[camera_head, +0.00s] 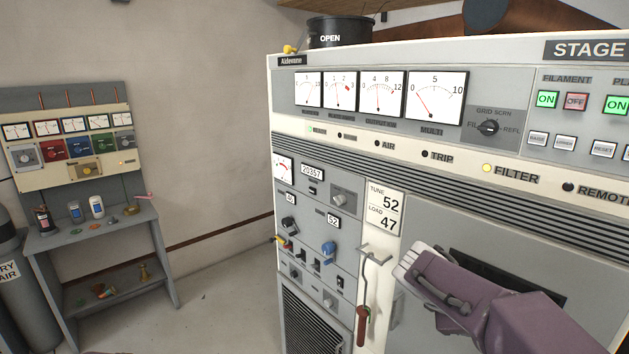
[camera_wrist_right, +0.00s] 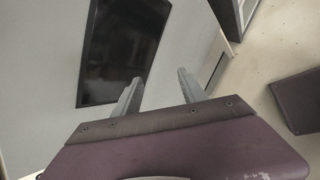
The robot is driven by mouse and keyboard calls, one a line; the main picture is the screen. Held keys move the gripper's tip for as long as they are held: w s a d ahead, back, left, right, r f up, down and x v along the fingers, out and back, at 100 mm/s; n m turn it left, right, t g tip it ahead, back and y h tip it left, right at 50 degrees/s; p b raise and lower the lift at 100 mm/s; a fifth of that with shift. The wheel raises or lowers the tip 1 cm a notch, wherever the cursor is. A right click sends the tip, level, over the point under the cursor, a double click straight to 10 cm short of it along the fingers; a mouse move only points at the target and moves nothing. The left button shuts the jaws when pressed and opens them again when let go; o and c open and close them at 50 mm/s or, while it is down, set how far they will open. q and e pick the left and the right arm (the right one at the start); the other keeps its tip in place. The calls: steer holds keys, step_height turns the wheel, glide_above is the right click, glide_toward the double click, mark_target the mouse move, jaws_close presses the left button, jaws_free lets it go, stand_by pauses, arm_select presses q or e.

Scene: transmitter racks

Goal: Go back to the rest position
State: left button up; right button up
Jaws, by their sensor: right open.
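My right gripper (camera_head: 408,262) comes in from the right in the head view, in front of the grey transmitter rack (camera_head: 430,170). In the right wrist view its two fingers (camera_wrist_right: 160,88) stand apart with nothing between them. A hook-shaped crank with a red handle (camera_head: 362,325) hangs on the rack just left of the gripper; I cannot tell whether they touch. A dark window (camera_head: 505,277) in the rack panel is partly hidden behind my right arm, and a dark panel (camera_wrist_right: 122,50) shows beyond the fingers in the wrist view. My left gripper is not in view.
A grey bench (camera_head: 60,240) with meters and small items stands at the left wall. A gas cylinder (camera_head: 15,280) is at the far left edge. A black pot (camera_head: 340,32) sits on the rack. The floor (camera_head: 220,300) between bench and rack is clear.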

steer(key=s+a+f+m+g+y, duration=0.1)
steer(key=s+a+f+m+y, duration=0.1)
steer(key=s+a+f+m, duration=0.2)
steer(key=s+a+f+m+g+y, duration=0.1)
steer(key=s+a+f+m+y, duration=0.2)
steer(key=f, duration=0.7)
steer(key=s+a+f+m+g+y, duration=0.1)
steer(key=s+a+f+m+y, duration=0.2)
steer(key=s+a+f+m, duration=0.3)
steer(key=shift+s+f+m, duration=0.45)
steer(key=shift+s+m, duration=0.25)
steer(key=shift+s, duration=0.15)
